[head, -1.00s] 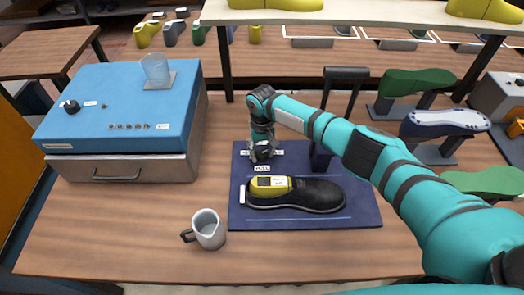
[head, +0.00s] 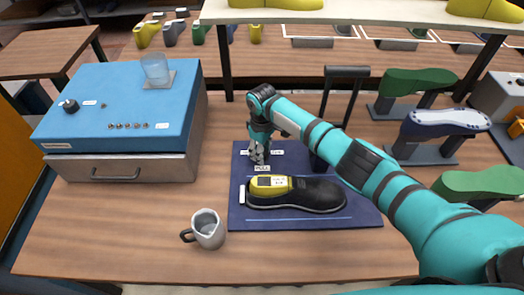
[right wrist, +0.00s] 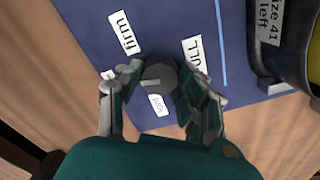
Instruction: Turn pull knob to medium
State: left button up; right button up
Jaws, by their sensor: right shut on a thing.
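The pull knob (right wrist: 161,74) is a dark grey round knob on the blue mat (head: 300,215). In the right wrist view it sits between my right gripper's fingers (right wrist: 157,84), which are shut on it from both sides. A light pointer bar on its top points to the left in that view. Labels around it read "firm" (right wrist: 124,32) and "PULL", partly covered (right wrist: 194,56); a third small label (right wrist: 158,104) is hard to read. In the head view my right gripper (head: 258,157) hides the knob. My left gripper is not in view.
A black shoe with a yellow last (head: 310,196) lies just in front of the knob. A grey mug (head: 209,229) stands front left. A blue-topped box (head: 120,100) with a drawer and a glass (head: 155,68) stands at the left.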

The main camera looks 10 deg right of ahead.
jog(key=shift+n, duration=1.1)
jog(key=o, duration=1.2)
jog(key=shift+c, duration=0.2)
notch_tip(320, 180, up, 12)
jog(key=shift+r, duration=0.1)
